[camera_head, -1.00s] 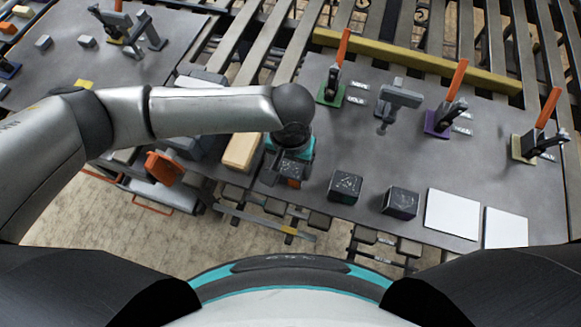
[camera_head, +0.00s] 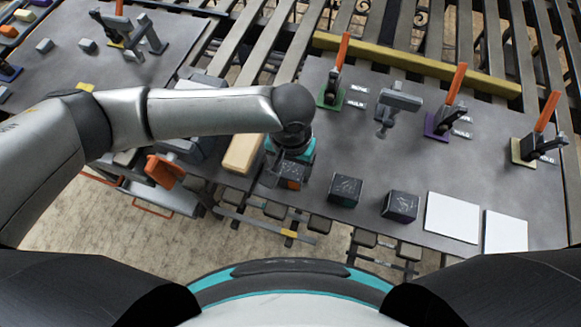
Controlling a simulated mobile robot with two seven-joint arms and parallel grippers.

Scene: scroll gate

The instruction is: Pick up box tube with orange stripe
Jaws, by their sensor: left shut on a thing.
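The box tube with orange stripe (camera_head: 291,183) is a small dark block with an orange face, near the front left edge of the grey table. My left gripper (camera_head: 290,172) points down over it and is shut on it. The wrist and fingers hide most of the block, so I cannot tell whether it touches the tabletop. My right gripper is not in view.
Two other dark cubes (camera_head: 345,190) (camera_head: 400,206) stand to the right, then two white plates (camera_head: 453,217) (camera_head: 506,231). A wooden block (camera_head: 243,153) lies close left of the gripper. Clamps with orange handles (camera_head: 342,50) (camera_head: 456,82) stand farther back.

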